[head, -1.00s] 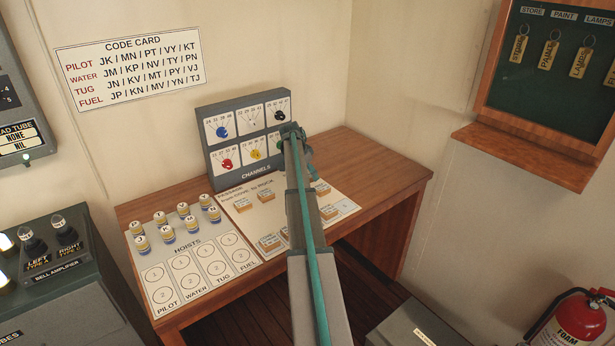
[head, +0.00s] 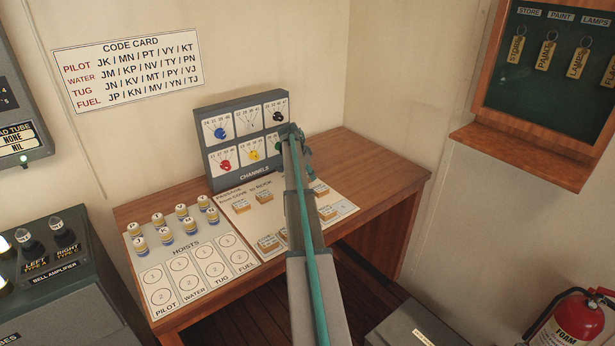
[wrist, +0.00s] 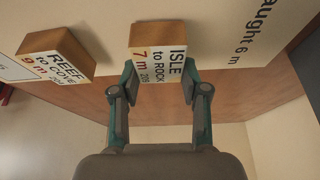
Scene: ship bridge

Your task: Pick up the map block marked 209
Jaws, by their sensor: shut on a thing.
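In the wrist view, a wooden map block (wrist: 160,44) with a white label reads "ISLE to ROCK 7 m" and a small number starting with 20; its last digit is too blurred to be sure of. My gripper (wrist: 159,72) has its two teal fingers shut on this block, one on each side. Whether the block touches the board or is just above it, I cannot tell. In the head view my arm hides the gripper and the held block.
A second block (wrist: 56,56), "REEF to COVE 9 m", sits left of the held one in the wrist view. Several other blocks (head: 327,212) lie on the white passage board (head: 285,215). The channels panel (head: 254,175) stands behind; hoist pegs (head: 187,225) stand at left. The desk's right side is clear.

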